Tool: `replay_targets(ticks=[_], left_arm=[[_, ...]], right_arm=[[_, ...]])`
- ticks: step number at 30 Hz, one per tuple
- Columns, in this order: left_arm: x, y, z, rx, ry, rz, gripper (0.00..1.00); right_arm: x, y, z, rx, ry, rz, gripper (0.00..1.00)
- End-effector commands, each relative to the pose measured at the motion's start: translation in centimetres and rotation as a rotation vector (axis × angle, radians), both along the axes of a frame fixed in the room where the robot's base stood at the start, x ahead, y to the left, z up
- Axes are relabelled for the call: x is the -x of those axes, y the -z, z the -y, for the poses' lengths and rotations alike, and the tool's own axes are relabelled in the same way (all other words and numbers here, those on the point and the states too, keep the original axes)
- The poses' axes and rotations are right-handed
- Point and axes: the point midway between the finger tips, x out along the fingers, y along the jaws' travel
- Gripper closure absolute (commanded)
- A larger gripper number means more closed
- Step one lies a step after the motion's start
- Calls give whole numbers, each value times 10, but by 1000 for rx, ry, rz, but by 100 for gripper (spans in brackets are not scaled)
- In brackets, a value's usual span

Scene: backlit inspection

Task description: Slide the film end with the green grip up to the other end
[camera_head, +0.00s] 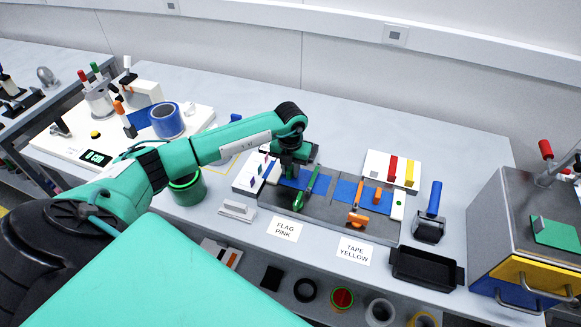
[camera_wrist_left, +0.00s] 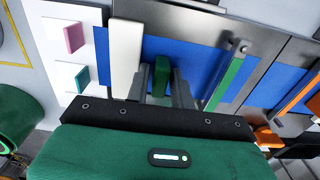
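My left gripper (camera_head: 288,172) reaches down over the left part of a dark plate (camera_head: 325,211). In the left wrist view its two fingers (camera_wrist_left: 162,88) stand close on either side of a small green grip (camera_wrist_left: 161,74) and appear shut on it. The grip is on blue film (camera_wrist_left: 195,55). A white strip (camera_wrist_left: 125,58) lies across the film left of the grip. A green-handled arm (camera_wrist_left: 226,80) lies to its right. In the head view, the arm hides the grip; blue film (camera_head: 322,184) shows beside it. Where the film ends meet is unclear. My right gripper is not in view.
An orange arm (camera_head: 358,210) crosses a second blue film (camera_head: 346,190). Labels read FLAG PINK (camera_head: 285,229) and TAPE YELLOW (camera_head: 355,251). A roller (camera_head: 431,215), a black tray (camera_head: 427,268) and a metal cabinet (camera_head: 510,225) stand right. A green cup (camera_head: 187,188) stands left.

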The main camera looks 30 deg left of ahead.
Motion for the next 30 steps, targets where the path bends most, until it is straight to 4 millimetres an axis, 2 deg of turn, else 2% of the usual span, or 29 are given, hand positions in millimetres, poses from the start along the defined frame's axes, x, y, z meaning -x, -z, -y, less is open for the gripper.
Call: replay_targets(ticks=[4,8,13,19,26,27,30], left_arm=[[0,0,0,0,0,0,76],[0,0,0,0,0,0,100],[-1,0,3,1,1,0,100],[-7,1,24,3,2,2,100],[-6,-1,25,3,1,1,100],[-6,-1,25,3,1,1,78],[-6,-1,25,3,1,1,76]], right_arm=[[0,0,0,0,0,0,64],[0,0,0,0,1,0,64],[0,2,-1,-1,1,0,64],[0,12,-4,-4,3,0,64],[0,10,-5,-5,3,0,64],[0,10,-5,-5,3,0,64],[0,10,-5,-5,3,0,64]])
